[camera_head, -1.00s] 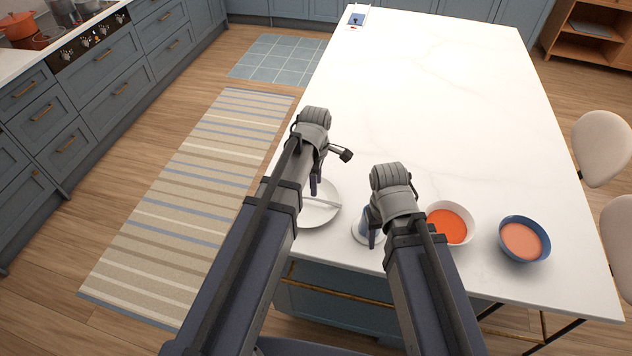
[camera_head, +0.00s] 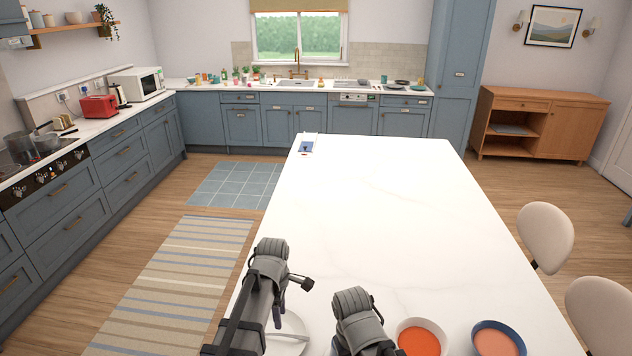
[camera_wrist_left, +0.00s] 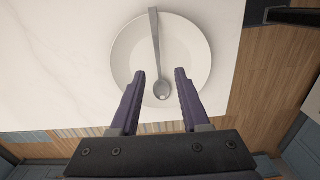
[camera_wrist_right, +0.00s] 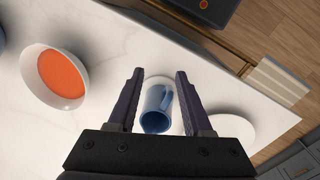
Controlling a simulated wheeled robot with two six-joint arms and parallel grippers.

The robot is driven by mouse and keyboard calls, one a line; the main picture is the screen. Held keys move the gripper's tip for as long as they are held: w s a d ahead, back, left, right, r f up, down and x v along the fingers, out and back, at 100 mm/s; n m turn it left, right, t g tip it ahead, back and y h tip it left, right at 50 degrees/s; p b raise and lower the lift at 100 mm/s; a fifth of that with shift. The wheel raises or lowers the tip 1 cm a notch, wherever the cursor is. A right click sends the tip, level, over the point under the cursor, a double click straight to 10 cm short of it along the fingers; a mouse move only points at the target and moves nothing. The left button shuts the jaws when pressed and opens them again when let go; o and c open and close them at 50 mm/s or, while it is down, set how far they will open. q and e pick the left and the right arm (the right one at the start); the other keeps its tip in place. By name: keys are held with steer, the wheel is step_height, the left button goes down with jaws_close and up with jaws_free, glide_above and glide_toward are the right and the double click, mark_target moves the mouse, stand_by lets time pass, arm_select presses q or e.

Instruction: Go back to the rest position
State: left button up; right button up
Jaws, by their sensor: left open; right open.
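My left gripper (camera_head: 279,312) is open and empty above a white plate (camera_head: 293,343) at the counter's near-left edge. In the left wrist view its fingers (camera_wrist_left: 160,76) point at the plate (camera_wrist_left: 122,50), where a metal spoon (camera_wrist_left: 156,45) lies between and beyond the fingertips. My right gripper is open in the right wrist view (camera_wrist_right: 159,74).
A white bowl of orange food (camera_head: 420,338) and a blue bowl (camera_head: 497,340) stand right of my right arm. The white counter (camera_head: 390,220) beyond is clear, except for a small blue-and-white item (camera_head: 307,146) at its far-left corner. Chairs (camera_head: 545,236) stand along the right side.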

arm_select(q)
steer(key=s+d+f+m+b, duration=0.1)
steer(key=s+d+m, duration=0.2)
steer(key=s+m, duration=0.4)
steer(key=s+d+f+m+y+b, duration=0.1)
steer(key=s+d+m, duration=0.3)
steer(key=m, duration=1)
steer(key=shift+s+d+f+b, duration=0.3)
steer(key=shift+s+f+b, duration=0.35)
steer(key=shift+s, duration=0.85)
